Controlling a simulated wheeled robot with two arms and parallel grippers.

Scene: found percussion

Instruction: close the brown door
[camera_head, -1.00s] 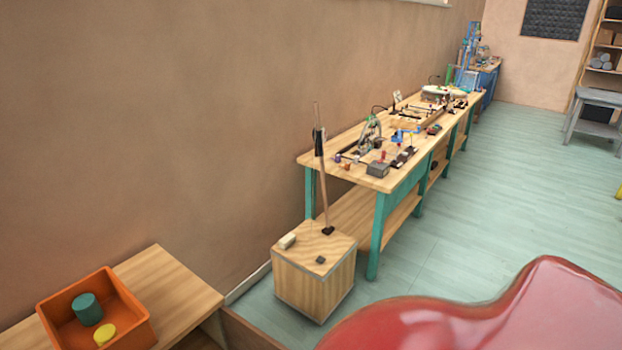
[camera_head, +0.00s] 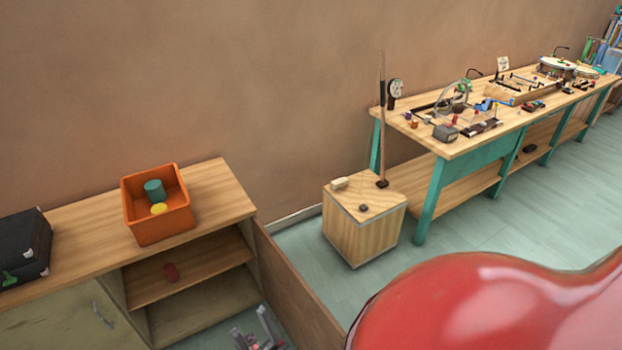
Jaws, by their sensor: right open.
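The brown door (camera_head: 299,296) stands open at the right side of the low wooden cabinet (camera_head: 222,188). It juts out from the cabinet's right edge toward the bottom of the view, so the shelves inside show. Its lower end runs out of the picture. My right gripper (camera_head: 262,332) is at the bottom edge, in front of the open compartment and left of the door's inner face. It is open and looks empty, apart from the door. My left gripper is not in view.
An orange bin (camera_head: 160,228) with a teal cylinder and yellow disc stands on the cabinet, near a black case (camera_head: 22,245). A wooden box (camera_head: 362,236) stands on the floor beyond the door, near a teal-legged workbench (camera_head: 470,145).

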